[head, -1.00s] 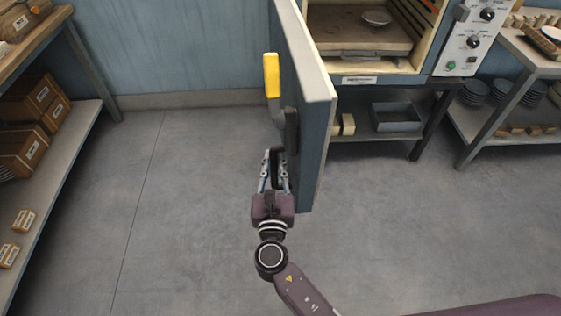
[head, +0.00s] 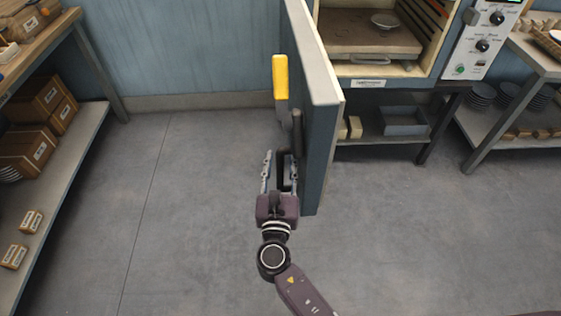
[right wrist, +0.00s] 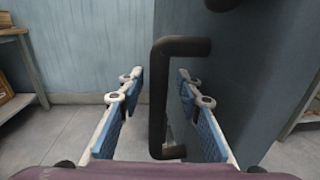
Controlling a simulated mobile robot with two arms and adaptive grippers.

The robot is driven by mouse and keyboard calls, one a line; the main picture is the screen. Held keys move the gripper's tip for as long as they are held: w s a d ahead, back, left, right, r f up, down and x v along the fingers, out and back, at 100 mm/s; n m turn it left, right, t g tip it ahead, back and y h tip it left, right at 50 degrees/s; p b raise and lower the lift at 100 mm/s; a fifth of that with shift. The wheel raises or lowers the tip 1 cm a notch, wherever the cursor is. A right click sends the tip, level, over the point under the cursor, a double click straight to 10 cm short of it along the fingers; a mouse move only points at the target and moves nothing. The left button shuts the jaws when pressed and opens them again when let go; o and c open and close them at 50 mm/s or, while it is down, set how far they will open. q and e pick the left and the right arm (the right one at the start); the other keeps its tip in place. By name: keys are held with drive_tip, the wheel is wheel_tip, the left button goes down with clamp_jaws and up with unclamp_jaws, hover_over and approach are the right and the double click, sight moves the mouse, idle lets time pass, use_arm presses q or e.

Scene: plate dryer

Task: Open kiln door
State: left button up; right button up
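The kiln door (head: 318,140) is swung wide open and stands edge-on toward me, left of the kiln (head: 385,66). Its outer face is on the left and carries a dark bar handle (right wrist: 158,100) and a yellow-gripped lever (head: 281,76). My right gripper (head: 280,160) is at the handle. In the right wrist view it is open, with one finger on each side of the handle bar and visible gaps to both. The kiln chamber shows a shelf with a small plate (head: 384,20) on it. My left gripper is not in view.
A control panel (head: 487,40) is at the kiln's right. A grey bin (head: 404,121) sits on the shelf below. A rack (head: 525,70) with stacked plates stands at right, and shelving (head: 72,160) with boxes at left. The floor between is clear.

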drive_tip(key=s, duration=1.2)
drive_tip(key=shift+a, duration=0.45)
drive_tip(key=shift+f, duration=0.1)
